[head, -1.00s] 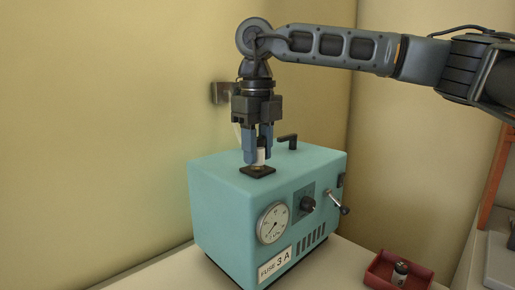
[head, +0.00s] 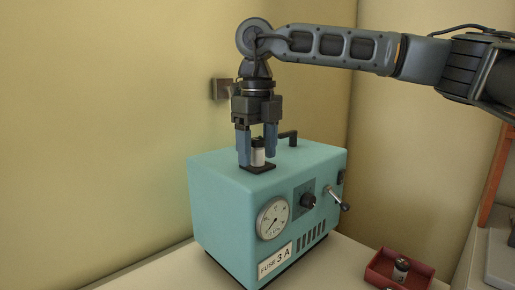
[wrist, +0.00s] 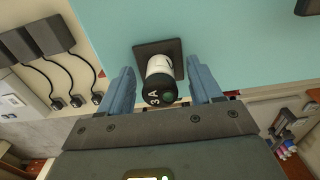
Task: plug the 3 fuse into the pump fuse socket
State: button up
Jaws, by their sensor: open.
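The fuse (head: 258,154) is a white cylinder with a dark cap, standing upright in the black square fuse socket (head: 258,168) on top of the teal pump (head: 220,178). In the wrist view the fuse cap (wrist: 153,97) reads "3 A" and has a green dot; the socket plate (wrist: 174,48) lies beyond it. My gripper (head: 257,160) is open, its blue fingers on either side of the fuse, with gaps visible in the wrist view (wrist: 160,88). The fuse's lower end is hidden inside the socket. The pump's front label (head: 275,262) reads "FUSE 3 A".
A red tray (head: 385,280) at the lower right holds another fuse (head: 401,268). A black handle (head: 288,138) rises from the pump top behind the socket. A gauge (head: 272,221), a knob (head: 307,201) and a lever (head: 339,199) are on the pump's front. Black adapters (wrist: 35,38) with cables show in the wrist view.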

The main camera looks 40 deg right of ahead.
notch_tip(320, 180, up, 8)
jog(key=shift+f+b, duration=0.1)
jog(key=shift+b, duration=0.3)
dwell(0.6)
